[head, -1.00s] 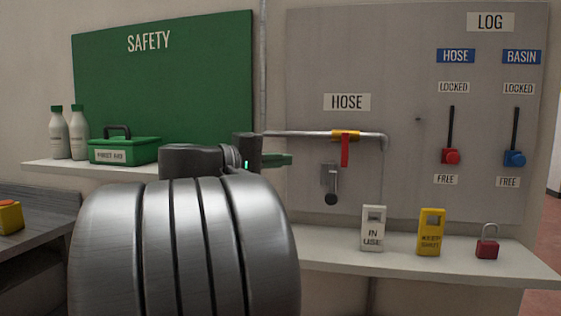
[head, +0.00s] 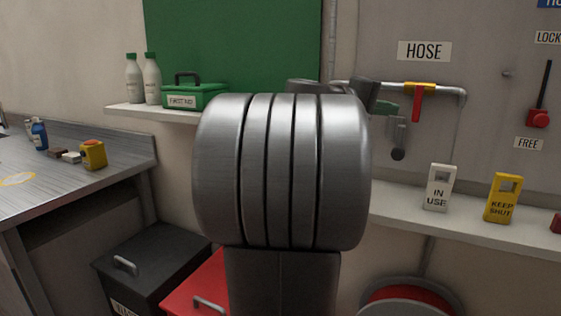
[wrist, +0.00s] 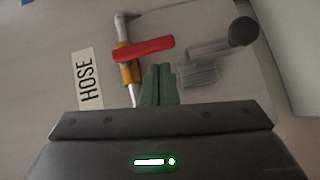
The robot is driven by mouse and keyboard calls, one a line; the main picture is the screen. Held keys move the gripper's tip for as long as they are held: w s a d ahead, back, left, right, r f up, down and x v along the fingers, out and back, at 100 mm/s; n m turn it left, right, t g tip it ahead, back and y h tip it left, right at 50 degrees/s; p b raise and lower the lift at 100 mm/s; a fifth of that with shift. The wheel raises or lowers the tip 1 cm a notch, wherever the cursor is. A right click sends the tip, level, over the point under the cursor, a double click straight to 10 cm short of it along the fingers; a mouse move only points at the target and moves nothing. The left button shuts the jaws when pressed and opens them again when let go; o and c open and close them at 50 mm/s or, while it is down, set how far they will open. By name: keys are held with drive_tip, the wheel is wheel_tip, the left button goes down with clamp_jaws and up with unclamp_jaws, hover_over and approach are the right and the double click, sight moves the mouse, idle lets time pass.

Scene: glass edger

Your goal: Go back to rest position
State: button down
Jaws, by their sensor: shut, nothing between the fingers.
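My gripper shows in the wrist view, its green fingers (wrist: 158,84) together with nothing between them. It points at the grey wall panel with the hose pipe. In the head view my gripper (head: 387,107) is partly hidden behind my large silver arm link. The red valve handle (head: 417,104) hangs down from the yellow valve body (head: 420,86) on the pipe. In the wrist view the red handle (wrist: 144,49) lies just beyond the fingertips, and I cannot tell the exact gap.
The white IN USE tag (head: 438,188) and yellow KEEP SHUT tag (head: 502,198) stand on the right shelf (head: 465,223). A grey hook (head: 397,139) juts from the panel. A first-aid box (head: 195,96) and bottles stand left. A workbench (head: 95,190) and bins (head: 150,272) are lower left.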

wheel_tip(320, 180, up, 6)
drive_tip(key=w+d+m+t+y+p, duration=0.1)
drive_tip(key=m+y+p, duration=0.5)
drive_tip(key=p, duration=1.3)
drive_tip(key=w+y, duration=0.1)
drive_tip(key=y, duration=0.1)
drive_tip(key=shift+d+r+y, duration=0.25)
drive_tip(key=shift+d+y, duration=0.1)
drive_tip(key=shift+y, duration=0.05)
drive_tip(key=shift+w+f, duration=0.1)
drive_tip(key=shift+f, duration=0.05)
